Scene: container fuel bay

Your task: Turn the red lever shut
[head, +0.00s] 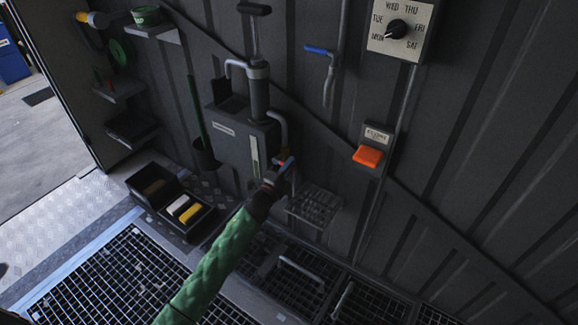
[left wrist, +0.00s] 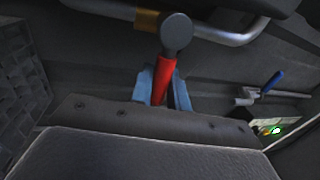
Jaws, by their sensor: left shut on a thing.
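The red lever (left wrist: 166,77) shows in the left wrist view, joined to a dark round hub (left wrist: 176,31) beside a bent metal pipe (left wrist: 228,38). My left gripper (left wrist: 164,88) has its blue fingers on either side of the lever and is shut on it. In the head view, my left gripper (head: 285,168) is at the lower end of the pipe to the right of the grey tank, where gripper and hand mostly hide the lever. The lever's tip is hidden between the fingers. My right gripper is not in view.
A hand pump (head: 259,90) stands on the grey tank (head: 238,145). A wire shelf (head: 314,206) is just below right of my gripper. An orange switch (head: 368,156), a blue-handled valve (head: 319,50) and a day dial (head: 397,29) are on the wall. Open bins (head: 160,204) sit lower left.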

